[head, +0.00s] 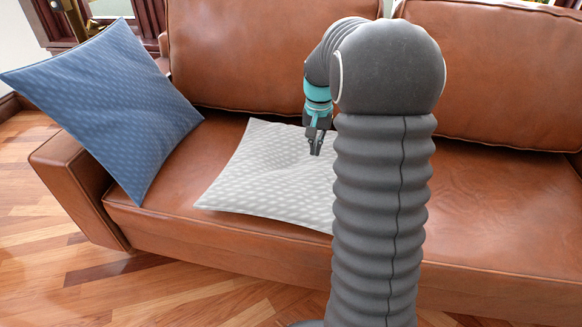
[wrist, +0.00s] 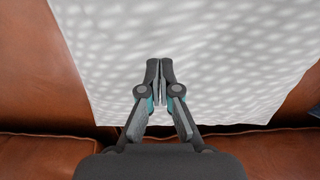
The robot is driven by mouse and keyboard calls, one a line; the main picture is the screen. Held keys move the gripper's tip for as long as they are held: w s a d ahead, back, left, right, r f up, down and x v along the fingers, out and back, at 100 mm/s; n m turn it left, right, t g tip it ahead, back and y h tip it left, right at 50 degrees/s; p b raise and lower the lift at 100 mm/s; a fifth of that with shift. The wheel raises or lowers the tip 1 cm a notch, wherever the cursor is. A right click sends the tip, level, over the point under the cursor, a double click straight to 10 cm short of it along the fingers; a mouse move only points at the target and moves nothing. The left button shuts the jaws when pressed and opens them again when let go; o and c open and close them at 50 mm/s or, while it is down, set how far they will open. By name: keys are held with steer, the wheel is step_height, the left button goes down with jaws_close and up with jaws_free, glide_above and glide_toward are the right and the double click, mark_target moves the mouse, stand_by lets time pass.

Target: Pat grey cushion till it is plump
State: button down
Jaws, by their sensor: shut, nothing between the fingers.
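The grey cushion (head: 262,178) lies flat on the brown leather sofa seat in the head view, patterned with pale spots. A shallow dip shows near its middle, and my arm hides its right part. My gripper (head: 316,150) is shut and empty, pointing down over the cushion's back right part. In the wrist view the shut fingertips (wrist: 162,64) are in front of the cushion's pale surface (wrist: 225,50), which fills most of the picture. I cannot tell whether the fingertips touch it.
A blue cushion (head: 115,105) leans on the sofa's left armrest (head: 75,180). The leather sofa's backrest (head: 235,55) rises behind the grey cushion. The seat to the right (head: 490,205) is clear. Wooden floor (head: 170,285) lies in front.

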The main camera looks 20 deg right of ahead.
steer(key=shift+f, duration=0.1)
step_height(320, 180, up, 6)
steer(key=p, duration=0.4)
steer(key=shift+r, duration=1.5)
steer(key=shift+f, duration=0.1)
